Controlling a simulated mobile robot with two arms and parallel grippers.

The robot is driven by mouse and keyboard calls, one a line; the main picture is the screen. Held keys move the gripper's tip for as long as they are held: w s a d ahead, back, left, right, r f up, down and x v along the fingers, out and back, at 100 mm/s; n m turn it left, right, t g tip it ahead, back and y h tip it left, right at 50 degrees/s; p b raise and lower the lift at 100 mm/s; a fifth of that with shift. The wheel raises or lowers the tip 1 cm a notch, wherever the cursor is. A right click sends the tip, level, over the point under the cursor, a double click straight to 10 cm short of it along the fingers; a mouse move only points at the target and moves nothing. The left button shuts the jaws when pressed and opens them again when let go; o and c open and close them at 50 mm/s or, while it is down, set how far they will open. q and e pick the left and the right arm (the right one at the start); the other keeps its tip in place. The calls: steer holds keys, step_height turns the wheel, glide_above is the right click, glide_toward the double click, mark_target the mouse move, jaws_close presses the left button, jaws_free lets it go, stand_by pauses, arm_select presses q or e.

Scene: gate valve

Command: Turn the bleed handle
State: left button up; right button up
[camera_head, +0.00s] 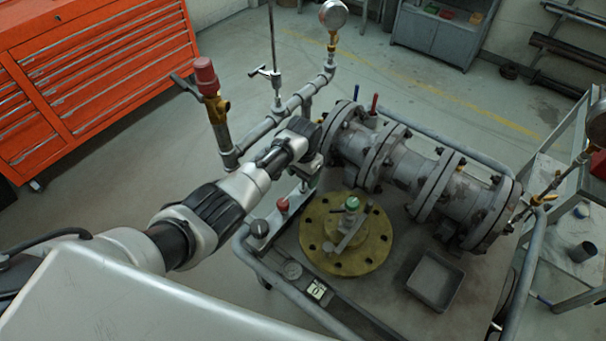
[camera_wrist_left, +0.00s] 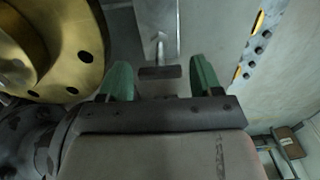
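A small dark crossbar handle (camera_wrist_left: 160,73) on a light metal stem shows between the fingers, with gaps at both sides. It looks like the bleed handle. In the head view the arm and gripper hide that spot, so I cannot tell the handle's angle there. My right gripper is not in view.
A brass flange (camera_head: 323,251) with a green-topped stem and lever lies on the cart, also in the wrist view (camera_wrist_left: 60,82). A flanged pipe assembly (camera_head: 404,170) stands behind. A red knob (camera_head: 282,204) and a grey tray (camera_head: 436,281) are nearby. Red-capped pipework (camera_head: 206,78) rises at left.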

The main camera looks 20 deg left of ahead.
arm_select(q)
steer(key=shift+o, duration=0.4)
steer(key=shift+r, duration=0.3)
step_height(320, 180, up, 10)
stand_by(0.4)
